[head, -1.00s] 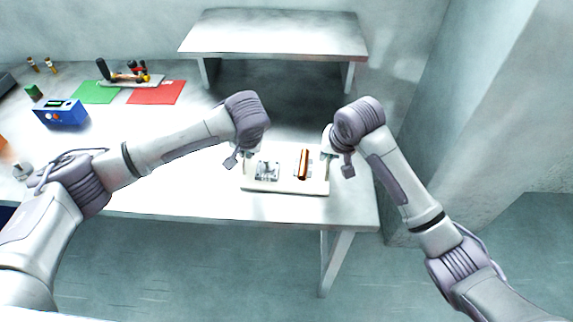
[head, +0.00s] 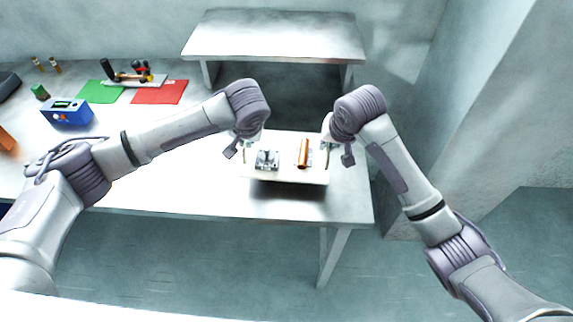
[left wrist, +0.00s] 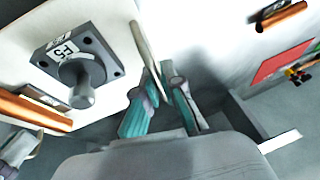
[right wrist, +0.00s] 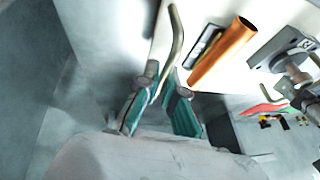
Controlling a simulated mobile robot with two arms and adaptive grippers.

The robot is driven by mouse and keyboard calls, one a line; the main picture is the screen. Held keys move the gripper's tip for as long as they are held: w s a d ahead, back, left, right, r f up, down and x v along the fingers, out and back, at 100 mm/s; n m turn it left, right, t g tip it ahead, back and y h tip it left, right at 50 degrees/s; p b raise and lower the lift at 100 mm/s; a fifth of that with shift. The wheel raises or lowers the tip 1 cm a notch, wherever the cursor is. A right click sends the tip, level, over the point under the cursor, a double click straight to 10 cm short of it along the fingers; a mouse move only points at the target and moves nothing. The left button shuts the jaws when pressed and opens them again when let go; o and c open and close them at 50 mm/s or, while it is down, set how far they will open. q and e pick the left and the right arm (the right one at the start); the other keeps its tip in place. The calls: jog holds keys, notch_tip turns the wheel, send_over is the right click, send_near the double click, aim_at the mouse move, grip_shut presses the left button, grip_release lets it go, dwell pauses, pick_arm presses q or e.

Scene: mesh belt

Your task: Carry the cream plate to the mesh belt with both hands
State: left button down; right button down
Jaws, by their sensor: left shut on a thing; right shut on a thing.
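The cream plate (head: 285,166) is off the bench near its front right, level, with a dark shadow under its front edge. It carries a grey block with a knob (head: 267,160) on the left and a copper cylinder (head: 303,153) on the right. My left gripper (left wrist: 160,108) is shut on the plate's left handle (left wrist: 146,48). My right gripper (right wrist: 160,98) is shut on its right handle (right wrist: 176,45). In the head view the wrists partly hide both grips. I cannot pick out a mesh belt for certain.
A raised white shelf (head: 275,38) stands behind the plate. Green (head: 100,92) and red (head: 158,92) mats, a tool tray and a blue box (head: 67,113) lie on the left of the bench. A wall corner rises right of the bench. The bench middle is clear.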

pick_arm(q)
jog(key=shift+r, duration=0.15)
pick_arm(e)
jog(key=shift+r, duration=0.15)
